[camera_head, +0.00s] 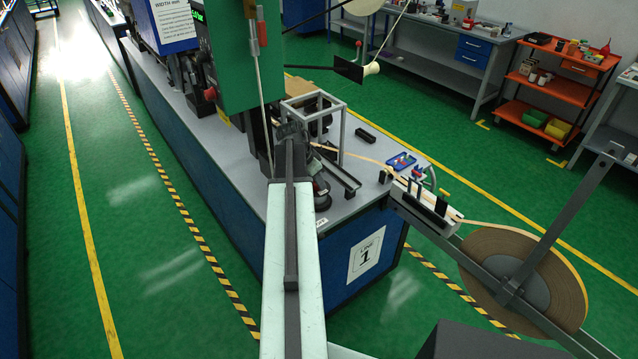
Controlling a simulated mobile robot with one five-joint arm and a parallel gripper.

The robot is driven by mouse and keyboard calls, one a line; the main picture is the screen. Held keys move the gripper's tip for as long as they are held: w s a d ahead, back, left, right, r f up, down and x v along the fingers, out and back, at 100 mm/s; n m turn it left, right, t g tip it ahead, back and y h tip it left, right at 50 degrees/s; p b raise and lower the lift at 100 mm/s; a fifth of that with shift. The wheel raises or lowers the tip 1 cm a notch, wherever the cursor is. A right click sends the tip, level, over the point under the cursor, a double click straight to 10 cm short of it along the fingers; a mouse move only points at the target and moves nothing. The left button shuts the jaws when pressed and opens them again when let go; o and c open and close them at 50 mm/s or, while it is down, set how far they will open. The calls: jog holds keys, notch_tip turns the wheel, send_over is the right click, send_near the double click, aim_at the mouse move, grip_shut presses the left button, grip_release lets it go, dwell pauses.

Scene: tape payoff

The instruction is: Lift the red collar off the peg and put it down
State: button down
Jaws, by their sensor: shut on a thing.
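My arm, a pale link with a dark bar along it, reaches from the bottom middle of the head view up to the workbench (228,160). Its far end meets dark machine parts beside the green machine column (232,75). My gripper's fingers are hidden there, and I cannot make out what is between them. I cannot pick out the red collar or its peg. A dark round part (322,197) shows just right of my arm on the bench, partly covered by it.
A pale metal frame (343,135) stands on the bench right of my arm. A blue tray (401,161) lies near the bench's right corner. A large brown tape reel (560,275) hangs on a grey bracket at the right. Green floor on the left is clear. An orange cart (552,85) stands far back.

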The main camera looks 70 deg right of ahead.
jog(key=shift+r, duration=0.1)
notch_tip(320, 180, up, 10)
jog(key=p, duration=1)
